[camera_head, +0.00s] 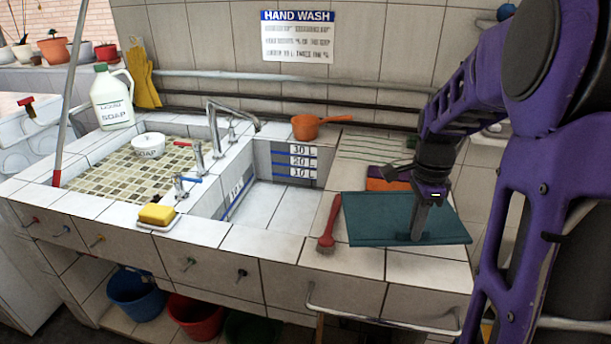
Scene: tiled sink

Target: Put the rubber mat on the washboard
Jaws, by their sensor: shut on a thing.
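The rubber mat (368,222) is a flat teal rectangle at the right end of the tiled counter. My gripper (418,236) points down and is shut on the mat near its front edge. The mat looks roughly level; whether it rests on the counter or hangs just above it I cannot tell. The washboard seems to be the ridged surface with dark lines (362,148) right of the basin, behind the mat. Its right part is hidden by my arm and the mat.
An orange item (384,184) lies just behind the mat. A red brush (328,226) lies at its left, close to its edge. An orange pan (312,125) stands behind the deep basin (262,205). A yellow sponge (157,214) and a faucet (226,115) are further left.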

